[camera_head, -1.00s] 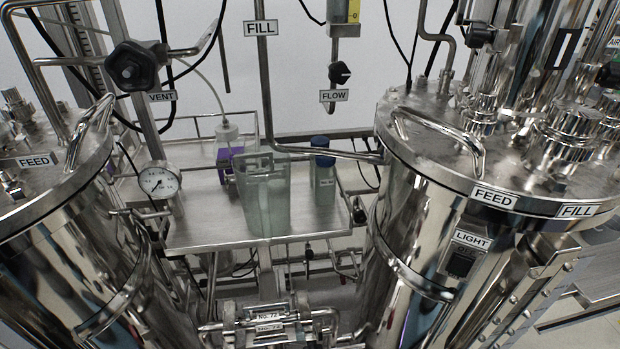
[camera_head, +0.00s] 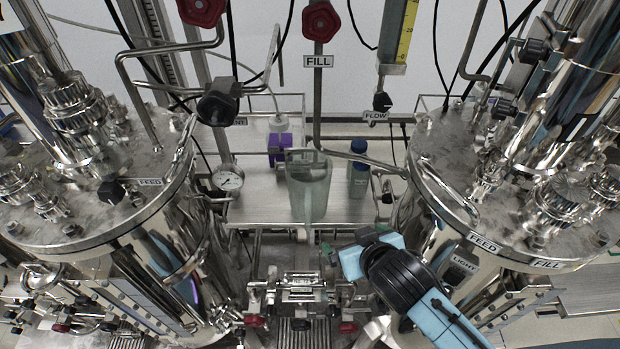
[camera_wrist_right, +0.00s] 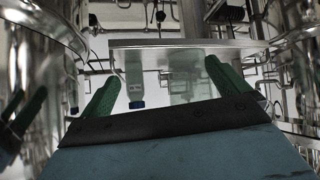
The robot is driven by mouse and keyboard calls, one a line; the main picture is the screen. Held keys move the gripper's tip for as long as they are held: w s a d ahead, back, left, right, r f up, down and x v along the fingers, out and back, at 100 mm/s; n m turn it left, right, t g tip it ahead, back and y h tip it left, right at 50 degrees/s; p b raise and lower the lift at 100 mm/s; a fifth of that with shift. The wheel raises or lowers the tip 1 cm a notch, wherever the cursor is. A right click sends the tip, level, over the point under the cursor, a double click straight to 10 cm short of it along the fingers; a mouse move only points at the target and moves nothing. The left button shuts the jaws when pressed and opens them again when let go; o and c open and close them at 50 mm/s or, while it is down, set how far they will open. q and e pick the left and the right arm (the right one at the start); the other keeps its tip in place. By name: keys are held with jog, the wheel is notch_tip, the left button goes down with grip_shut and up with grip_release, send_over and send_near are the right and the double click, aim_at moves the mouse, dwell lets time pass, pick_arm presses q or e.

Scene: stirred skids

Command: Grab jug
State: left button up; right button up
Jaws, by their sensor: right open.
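The jug (camera_head: 308,190) is a clear, greenish, open-topped vessel standing upright on the metal shelf (camera_head: 255,205) between the two steel tanks. In the right wrist view, which looks upside down, the jug (camera_wrist_right: 186,82) shows faintly between the green fingers. My right gripper (camera_head: 350,241), blue with green fingers, is below and right of the jug in the head view, in front of the shelf. My left gripper is not in view.
A blue-capped bottle (camera_head: 358,178) stands just right of the jug. A purple-based bottle (camera_head: 279,148) is behind left. A bent pipe (camera_head: 350,155) runs close to the jug's rim. Large steel tanks flank the shelf left (camera_head: 100,240) and right (camera_head: 418,225).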

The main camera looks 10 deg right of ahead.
aim_at(309, 197)
jog(key=w+a+r+t+y+p, duration=0.1)
jog(key=w+a+r+t, duration=0.15)
jog(key=r, duration=0.85)
jog(key=shift+t+y, duration=0.4)
jog(key=shift+t, duration=0.05)
jog(key=shift+a+r+p+x, duration=0.2)
jog(key=shift+a+x, duration=0.1)
jog(key=shift+x, duration=2.1)
jog(key=shift+a+r+p+x, duration=0.2)
jog(key=shift+a+x, duration=0.1)
jog(key=shift+x, duration=2.05)
jog(key=shift+a+r+p+x, duration=0.1)
jog(key=shift+a+r+x, duration=0.15)
jog(key=shift+x, duration=2.15)
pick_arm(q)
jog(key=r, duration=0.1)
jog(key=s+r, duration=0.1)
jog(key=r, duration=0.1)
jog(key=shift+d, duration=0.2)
pick_arm(e)
jog(key=c, duration=1.1)
